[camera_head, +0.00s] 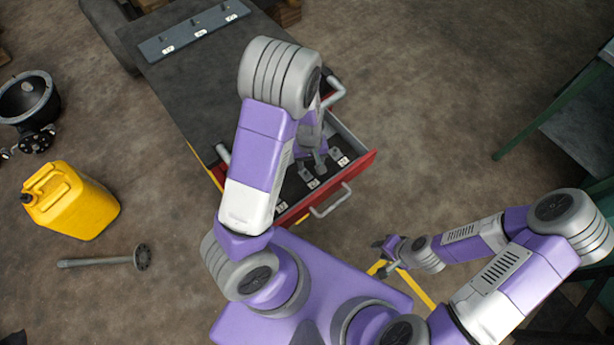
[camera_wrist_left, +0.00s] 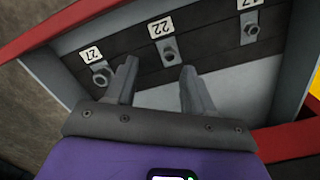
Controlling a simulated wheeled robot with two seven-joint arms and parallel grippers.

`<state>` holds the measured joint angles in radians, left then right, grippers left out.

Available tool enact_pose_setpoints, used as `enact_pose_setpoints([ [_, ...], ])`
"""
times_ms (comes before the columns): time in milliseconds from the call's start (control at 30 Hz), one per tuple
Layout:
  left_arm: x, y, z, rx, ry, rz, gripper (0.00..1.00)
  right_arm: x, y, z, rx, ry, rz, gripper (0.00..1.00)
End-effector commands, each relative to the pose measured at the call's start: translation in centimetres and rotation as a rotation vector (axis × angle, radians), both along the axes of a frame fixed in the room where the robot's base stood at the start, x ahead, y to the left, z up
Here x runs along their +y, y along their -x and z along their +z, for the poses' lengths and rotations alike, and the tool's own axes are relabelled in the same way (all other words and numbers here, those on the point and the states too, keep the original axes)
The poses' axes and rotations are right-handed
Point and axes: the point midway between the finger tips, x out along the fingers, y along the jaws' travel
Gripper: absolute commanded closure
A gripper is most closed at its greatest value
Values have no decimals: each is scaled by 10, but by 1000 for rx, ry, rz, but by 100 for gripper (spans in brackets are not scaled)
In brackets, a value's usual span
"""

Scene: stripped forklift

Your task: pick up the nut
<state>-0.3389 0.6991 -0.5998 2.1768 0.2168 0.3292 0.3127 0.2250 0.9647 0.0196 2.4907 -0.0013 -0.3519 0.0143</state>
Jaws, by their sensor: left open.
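Small metal nuts sit on a dark holder strip in the open drawer. In the left wrist view one nut (camera_wrist_left: 101,79) is by the label 27, one (camera_wrist_left: 168,54) by the label 22 and one (camera_wrist_left: 250,32) by the label 17. My left gripper (camera_wrist_left: 158,72) is open over the drawer, its fingertips just short of the strip. The 22 nut shows between and beyond the fingertips; nothing is held. In the head view my left gripper (camera_head: 317,160) reaches into the drawer, partly covered by its arm. My right gripper (camera_head: 388,254) is off to the right, away from the drawer.
The red-fronted drawer (camera_head: 362,169) has raised walls and a handle. A dark-topped cabinet (camera_head: 185,85) carries a grey strip (camera_head: 193,33) with labels. A yellow canister (camera_head: 75,203) and a metal rod with a flange (camera_head: 100,261) are on the floor at left. Green frames stand at right.

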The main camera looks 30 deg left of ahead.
Motion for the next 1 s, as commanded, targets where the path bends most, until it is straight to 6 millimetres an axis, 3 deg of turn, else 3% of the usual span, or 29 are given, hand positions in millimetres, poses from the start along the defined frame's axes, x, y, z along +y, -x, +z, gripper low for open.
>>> enact_pose_setpoints([
  [167, 16, 3, -3, -6, -44, 3, 47, 0, 0, -8, 0, 0, 0, 65],
  [467, 17, 5, -30, -5, -47, 2, 47, 0, 0, -19, 0, 0, 0, 65],
  [767, 15, 7, -73, -5, -47, 3, 47, 0, 0, -36, 0, 0, 0, 65],
  [1000, 14, 7, -74, -7, -47, 2, 47, 0, 0, -36, 0, 0, 0, 65],
])
